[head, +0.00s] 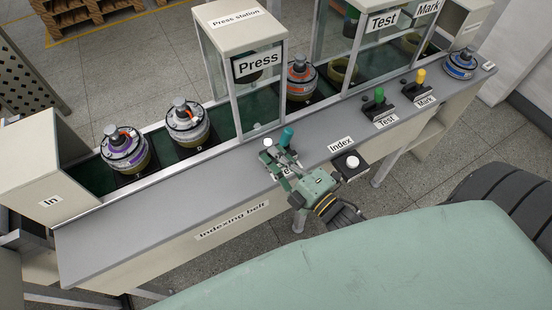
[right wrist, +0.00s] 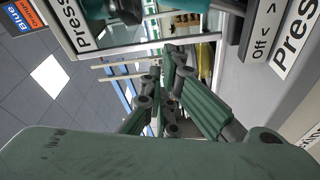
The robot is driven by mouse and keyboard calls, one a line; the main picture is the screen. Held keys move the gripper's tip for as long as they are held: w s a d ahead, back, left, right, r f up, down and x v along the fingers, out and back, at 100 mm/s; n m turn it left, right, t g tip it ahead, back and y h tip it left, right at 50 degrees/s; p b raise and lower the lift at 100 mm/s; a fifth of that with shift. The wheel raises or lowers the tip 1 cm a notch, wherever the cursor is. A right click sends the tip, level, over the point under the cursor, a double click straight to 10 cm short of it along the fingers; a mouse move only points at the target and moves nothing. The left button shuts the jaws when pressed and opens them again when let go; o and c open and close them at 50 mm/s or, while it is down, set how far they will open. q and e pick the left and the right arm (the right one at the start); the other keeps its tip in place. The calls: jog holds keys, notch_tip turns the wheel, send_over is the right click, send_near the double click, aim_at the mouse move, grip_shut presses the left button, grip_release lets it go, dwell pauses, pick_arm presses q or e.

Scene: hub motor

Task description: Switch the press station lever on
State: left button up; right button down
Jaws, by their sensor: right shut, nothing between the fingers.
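The press station lever has a teal handle (head: 286,138) on the grey ledge in front of the press station (head: 238,65). Its handle leans up and to the right in the head view. My right gripper (head: 277,156) is at the lever's base, just left of and in front of the handle, and partly hides its mount. In the right wrist view, the closed fingers (right wrist: 170,75) are empty, and a label reading Off with arrows (right wrist: 264,30) shows at the upper right. I cannot tell whether the fingers touch the lever. My left gripper is not in view.
Hub motors (head: 186,125) stand on the belt behind the ledge. The Index button (head: 351,163), green Test lever (head: 379,97) and yellow Mark lever (head: 420,78) are to the right. The ledge (head: 150,220) is clear to the left.

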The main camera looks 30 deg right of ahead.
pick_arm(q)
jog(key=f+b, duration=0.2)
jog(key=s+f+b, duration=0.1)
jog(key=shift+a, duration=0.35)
pick_arm(e)
jog(key=v, duration=1)
jog(key=shift+a, duration=0.15)
jog(key=shift+s, duration=0.1)
